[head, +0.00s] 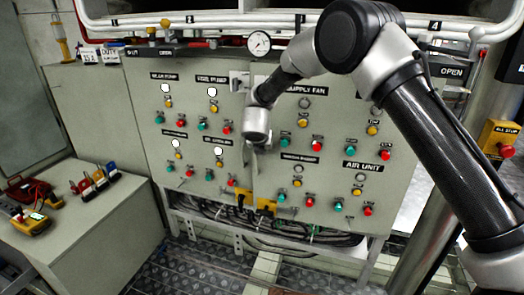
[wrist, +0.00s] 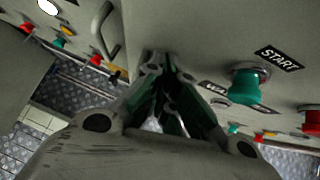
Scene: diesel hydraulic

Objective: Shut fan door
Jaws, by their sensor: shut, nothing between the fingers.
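The fan door (head: 330,130) is the grey-green panel labelled SUPPLY FAN on the right half of the cabinet in the head view. It carries lamps and green, red and yellow buttons. Its left edge runs down beside my gripper, and a seam shows there; I cannot tell how far the door stands open. My gripper (wrist: 160,65) is shut and empty in the wrist view, its fingertips close to the panel edge; whether they touch is unclear. In the head view my wrist covers that part of the edge. The panel's START label and a green button (wrist: 246,86) show right of the fingers.
The left cabinet panel (head: 190,105) has similar buttons and a handle (wrist: 108,30). Cables (head: 290,232) hang under the cabinet. A low bench (head: 110,215) with tools stands left. A yellow stop box (head: 498,138) is at right. The patterned floor in front is clear.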

